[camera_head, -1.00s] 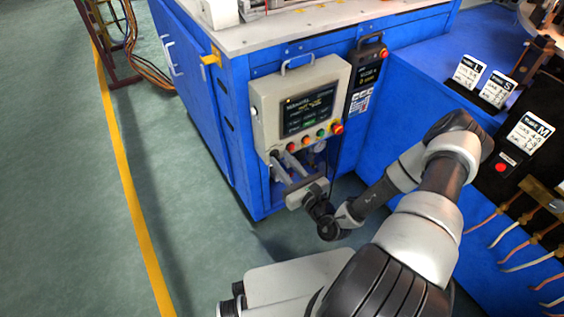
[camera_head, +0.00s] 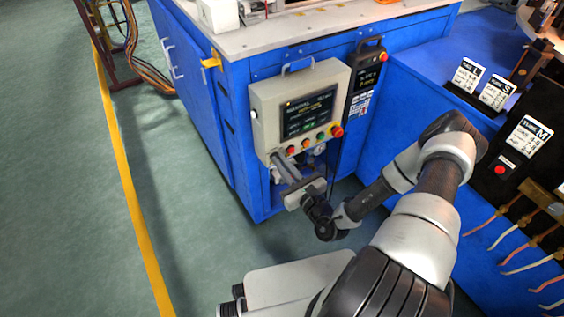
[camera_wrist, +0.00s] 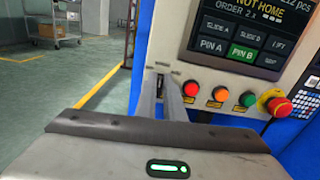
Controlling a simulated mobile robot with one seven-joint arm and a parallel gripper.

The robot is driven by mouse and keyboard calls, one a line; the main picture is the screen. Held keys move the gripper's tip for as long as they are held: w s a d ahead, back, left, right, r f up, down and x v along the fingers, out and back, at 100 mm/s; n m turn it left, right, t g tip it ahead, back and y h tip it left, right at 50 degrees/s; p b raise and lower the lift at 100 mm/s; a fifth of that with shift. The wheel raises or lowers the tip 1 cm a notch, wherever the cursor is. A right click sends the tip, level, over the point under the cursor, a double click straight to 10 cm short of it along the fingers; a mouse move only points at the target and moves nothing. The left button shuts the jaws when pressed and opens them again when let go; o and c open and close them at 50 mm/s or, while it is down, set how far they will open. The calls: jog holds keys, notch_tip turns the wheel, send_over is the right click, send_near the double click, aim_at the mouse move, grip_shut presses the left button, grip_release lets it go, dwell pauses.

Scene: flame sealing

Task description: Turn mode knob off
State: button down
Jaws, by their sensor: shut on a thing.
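The grey control panel (camera_head: 260,125) hangs on the blue cabinet. The wrist view shows its face close up (camera_wrist: 205,77). My gripper (camera_head: 275,157) reaches the panel's lower left corner, left of the red button (camera_head: 290,150). In the wrist view my gripper's two fingers (camera_wrist: 168,76) are nearly together at the left end of the button row, under small label marks. They are shut on the mode knob, which the fingers hide. Its turned position cannot be seen. The screen (camera_head: 308,112) is lit; the wrist view reads "NOT HOME".
Right of my fingers are a red button (camera_wrist: 191,89), an orange button (camera_wrist: 220,94), a green button (camera_wrist: 248,99) and a red emergency stop (camera_wrist: 276,103) on yellow. A black control box (camera_head: 366,80) hangs right of the panel. Open floor (camera_head: 70,200) lies left.

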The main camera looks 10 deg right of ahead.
jog(key=shift+s+a+f+n+p, duration=0.1)
jog(key=shift+a+n+p, duration=0.05)
jog(key=shift+n+p, duration=1.1)
jog(key=shift+a+f+n+p, duration=0.1)
jog(key=shift+n+p, duration=0.75)
jog(key=shift+n, duration=0.7)
jog(key=shift+s+a+n+p, duration=0.1)
jog(key=shift+a+n+p, duration=0.05)
jog(key=shift+n+p, duration=1.1)
jog(key=shift+n, duration=0.25)
jog(key=c, duration=1.9)
grip_release()
jog(key=shift+o, duration=0.2)
jog(key=p+v, duration=0.1)
jog(key=v, duration=1.6)
jog(key=shift+s, duration=0.15)
